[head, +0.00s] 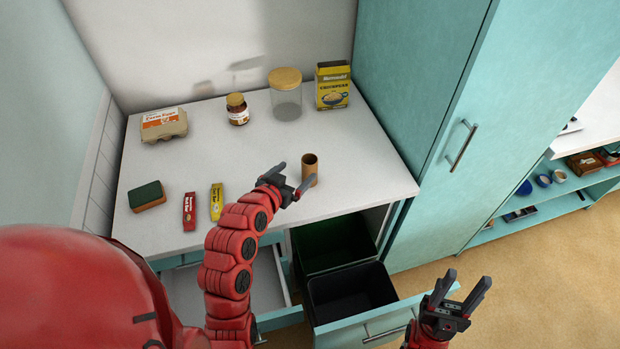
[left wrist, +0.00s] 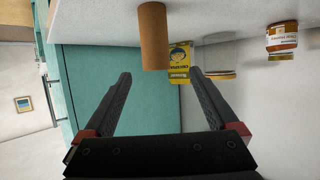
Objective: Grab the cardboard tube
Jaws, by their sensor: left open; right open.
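The cardboard tube (head: 310,168) is a short brown cylinder standing upright on the white counter, near its front right part. My left gripper (head: 296,180) is open right at the tube, its fingers pointing toward it in the head view. In the left wrist view the tube (left wrist: 153,36) appears beyond the fingertips, about midway between the two open fingers (left wrist: 160,76), with nothing held. My right gripper (head: 463,290) is open and empty, low at the right, away from the counter.
On the counter (head: 265,220) are an egg carton (head: 164,124), jar (head: 237,109), glass canister (head: 286,98), yellow box (head: 332,86), sponge (head: 147,196), red bar (head: 189,211) and yellow bar (head: 217,202). Below, an open drawer holds a black bin (head: 350,292). A tall teal cabinet (head: 425,90) stands right.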

